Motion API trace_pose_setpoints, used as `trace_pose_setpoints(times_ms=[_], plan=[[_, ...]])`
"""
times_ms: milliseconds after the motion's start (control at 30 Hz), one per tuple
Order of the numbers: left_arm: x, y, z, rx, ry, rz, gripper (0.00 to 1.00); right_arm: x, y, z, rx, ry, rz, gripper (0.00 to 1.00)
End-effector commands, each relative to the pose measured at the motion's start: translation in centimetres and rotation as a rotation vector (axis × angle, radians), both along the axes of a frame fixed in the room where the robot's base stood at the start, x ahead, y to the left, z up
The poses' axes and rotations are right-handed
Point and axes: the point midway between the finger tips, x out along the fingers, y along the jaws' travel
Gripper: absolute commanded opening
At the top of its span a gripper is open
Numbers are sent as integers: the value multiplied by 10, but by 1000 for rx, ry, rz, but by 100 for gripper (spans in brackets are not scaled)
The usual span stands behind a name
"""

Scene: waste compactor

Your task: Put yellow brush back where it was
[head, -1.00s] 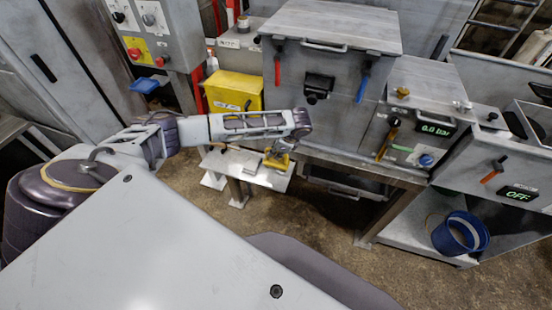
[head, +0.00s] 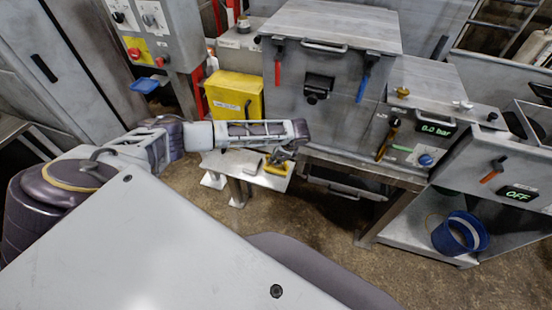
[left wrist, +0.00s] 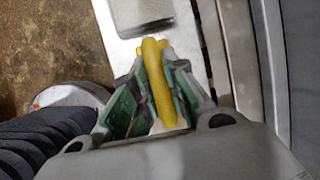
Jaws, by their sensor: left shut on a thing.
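The yellow brush (left wrist: 158,85) lies lengthwise between the fingers of my left gripper (left wrist: 160,65) in the left wrist view. The green finger pads are shut on it, and its far end sticks out past the fingertips. In the head view, my left gripper (head: 284,156) and the brush (head: 275,168) are at the right end of the low white bench (head: 238,158). I cannot tell whether the brush touches the bench. The brush's lower end is hidden by the gripper. My right gripper is not in view.
A grey block (left wrist: 142,12) lies just beyond the brush tip in the left wrist view. A yellow box (head: 233,95) stands behind the bench. The grey compactor cabinet (head: 322,75) is behind and to the right. A blue bucket (head: 460,233) stands at the right.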

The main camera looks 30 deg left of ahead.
Motion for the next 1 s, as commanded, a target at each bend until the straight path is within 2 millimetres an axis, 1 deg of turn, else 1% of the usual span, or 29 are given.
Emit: trace_pose_setpoints(times_ms=[167,200,333,767,867,1000], plan=[[0,0,-2,0,0,0,0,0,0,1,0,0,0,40],[0,0,-2,0,-1,0,18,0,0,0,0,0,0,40],[0,0,-2,0,-1,0,35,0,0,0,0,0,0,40],[0,0,0,0,-1,0,36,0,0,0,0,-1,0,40],[1,-2,5,-1,-2,0,36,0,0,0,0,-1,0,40],[1,-7,16,-1,-3,0,36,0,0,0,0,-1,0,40]])
